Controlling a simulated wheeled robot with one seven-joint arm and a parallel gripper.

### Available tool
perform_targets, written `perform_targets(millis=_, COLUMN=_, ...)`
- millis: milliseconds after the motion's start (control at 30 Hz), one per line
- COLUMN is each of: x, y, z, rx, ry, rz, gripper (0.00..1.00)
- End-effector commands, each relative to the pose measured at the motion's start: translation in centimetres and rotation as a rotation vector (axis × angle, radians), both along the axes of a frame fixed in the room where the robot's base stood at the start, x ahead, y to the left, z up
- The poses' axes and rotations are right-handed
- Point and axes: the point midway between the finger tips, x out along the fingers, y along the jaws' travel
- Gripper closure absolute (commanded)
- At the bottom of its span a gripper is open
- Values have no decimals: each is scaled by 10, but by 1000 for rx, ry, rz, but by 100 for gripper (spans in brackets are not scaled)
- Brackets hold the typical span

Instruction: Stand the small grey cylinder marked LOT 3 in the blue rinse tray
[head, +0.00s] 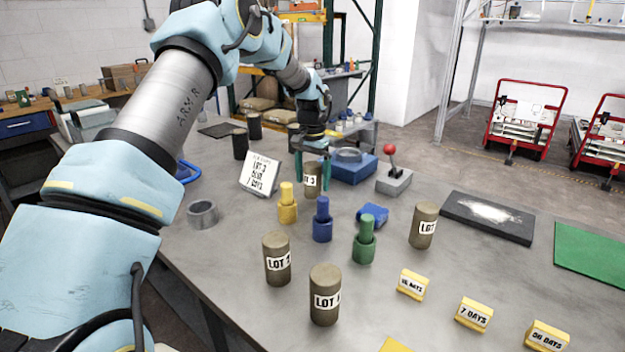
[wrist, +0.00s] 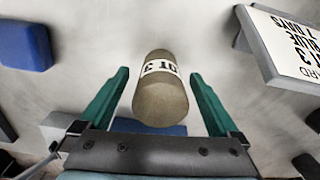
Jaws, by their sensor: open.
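The small grey-brown cylinder marked LOT 3 (head: 313,172) stands upright on the table; its label shows partly in the wrist view (wrist: 160,100). My gripper (head: 311,185) is open, with one green finger on each side of this cylinder. In the wrist view, gaps show between the cylinder and both fingers (wrist: 160,74). A blue box with a round grey ring on top (head: 354,170) stands just right of and behind my gripper. A blue rim (head: 187,172) shows at the left, mostly hidden by my arm. I cannot tell which is the rinse tray.
Other LOT cylinders stand in front (head: 277,260), (head: 325,297) and at right (head: 424,226). Yellow (head: 287,205), blue (head: 322,222) and green (head: 364,242) stepped pieces stand close by. A card (head: 260,174) leans left; a red-knobbed lever (head: 393,180) is right.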

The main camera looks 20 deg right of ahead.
Motion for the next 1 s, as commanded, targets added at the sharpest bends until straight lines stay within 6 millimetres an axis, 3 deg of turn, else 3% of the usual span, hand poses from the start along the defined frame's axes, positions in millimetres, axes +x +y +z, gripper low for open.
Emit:
perform_targets(millis=67, x=0, y=0, z=0, rx=0, ry=0, rz=0, gripper=8)
perform_targets(millis=867, x=0, y=0, z=0, rx=0, ry=0, rz=0, gripper=98)
perform_targets(millis=1000, x=0, y=0, z=0, rx=0, ry=0, rz=0, gripper=100)
